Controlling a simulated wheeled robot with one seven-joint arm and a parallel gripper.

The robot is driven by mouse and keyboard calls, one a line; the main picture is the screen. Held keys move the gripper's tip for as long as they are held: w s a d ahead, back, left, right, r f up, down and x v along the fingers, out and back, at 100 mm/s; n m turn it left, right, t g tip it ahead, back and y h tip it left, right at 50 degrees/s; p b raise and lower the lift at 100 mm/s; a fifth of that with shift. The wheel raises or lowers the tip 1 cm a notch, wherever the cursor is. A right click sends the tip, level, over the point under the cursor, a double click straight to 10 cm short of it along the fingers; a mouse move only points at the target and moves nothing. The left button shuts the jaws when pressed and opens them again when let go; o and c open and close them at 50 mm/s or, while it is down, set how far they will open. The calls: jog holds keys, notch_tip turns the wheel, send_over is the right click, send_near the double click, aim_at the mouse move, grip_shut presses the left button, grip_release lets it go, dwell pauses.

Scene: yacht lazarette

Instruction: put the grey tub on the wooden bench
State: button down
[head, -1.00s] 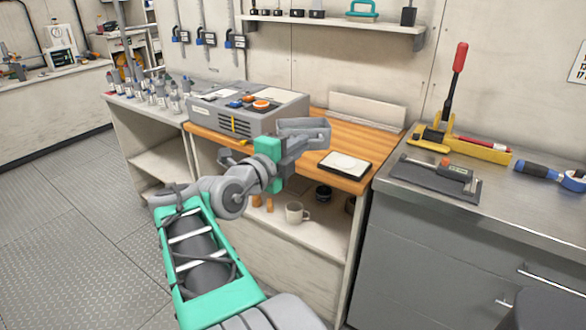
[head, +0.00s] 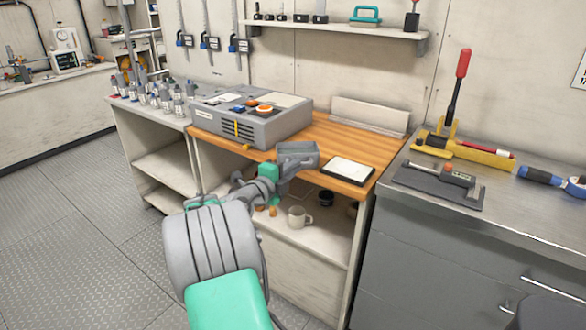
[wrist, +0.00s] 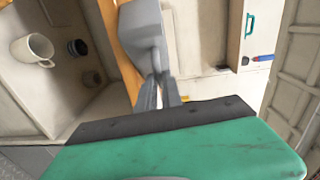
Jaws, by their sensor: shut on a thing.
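The grey tub (head: 298,153) is held in my gripper (head: 282,174), which is shut on it. In the head view it overlaps the front part of the wooden bench (head: 322,131); I cannot tell whether it touches the top. In the wrist view the tub (wrist: 142,28) is at the upper middle, gripped by the two grey fingers (wrist: 158,92), with the bench's wooden edge (wrist: 118,45) beside it. My gripper's green and black body hides the lower part of that view.
On the bench, a grey box (head: 250,120) stands at the left and a black-edged white pad (head: 347,171) lies at the right. Bare wood shows between and behind them. A mug (head: 299,216) and black jar (head: 325,197) sit on the shelf below. A metal counter (head: 500,210) adjoins right.

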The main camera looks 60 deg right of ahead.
jog(key=c, duration=1.5)
grip_release()
